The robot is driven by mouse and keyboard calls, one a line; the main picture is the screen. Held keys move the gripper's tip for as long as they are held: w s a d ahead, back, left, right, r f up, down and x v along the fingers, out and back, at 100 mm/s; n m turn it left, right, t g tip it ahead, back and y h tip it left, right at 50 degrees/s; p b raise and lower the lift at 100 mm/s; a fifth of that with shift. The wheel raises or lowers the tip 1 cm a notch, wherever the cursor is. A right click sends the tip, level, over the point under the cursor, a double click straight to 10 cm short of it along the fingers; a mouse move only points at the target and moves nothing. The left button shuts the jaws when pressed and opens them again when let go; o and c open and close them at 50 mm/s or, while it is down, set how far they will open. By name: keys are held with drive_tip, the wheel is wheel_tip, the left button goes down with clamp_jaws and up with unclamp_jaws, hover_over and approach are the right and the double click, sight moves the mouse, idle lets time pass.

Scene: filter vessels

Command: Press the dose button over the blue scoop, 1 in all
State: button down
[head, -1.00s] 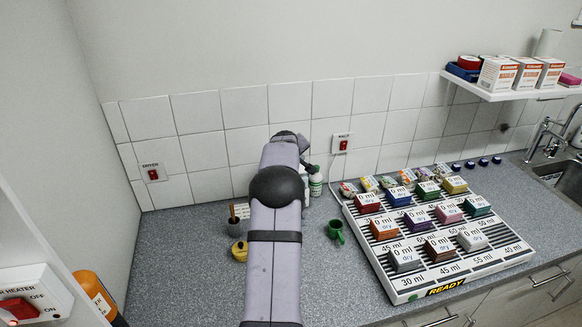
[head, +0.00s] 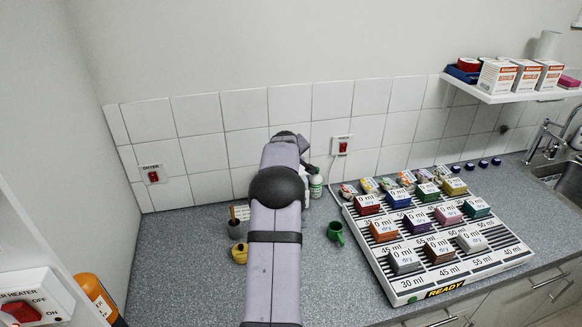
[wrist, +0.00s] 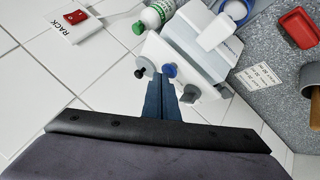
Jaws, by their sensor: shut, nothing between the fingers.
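My gripper (wrist: 161,84) is shut, its two dark blue fingers together and nothing between them. In the wrist view, its tips are at a white dispenser (wrist: 205,48) with a row of round knobs. A blue-faced knob (wrist: 169,70) lies just by the tips. I cannot tell whether the tips touch a knob. A blue ring-shaped thing (wrist: 237,9) shows behind the dispenser; I cannot tell if it is the scoop. In the head view, my arm hides the dispenser.
A green cup (head: 336,232) and a yellow cup (head: 239,253) stand on the counter near my arm. A rack (head: 408,292) with several coloured "0 ml dry" blocks fills the right. A green-and-white bottle (wrist: 155,14) stands by the dispenser.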

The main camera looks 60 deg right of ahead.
drive_tip(key=shift+r, duration=0.55)
drive_tip(key=shift+r+p, duration=2)
drive_tip(key=shift+r, duration=0.55)
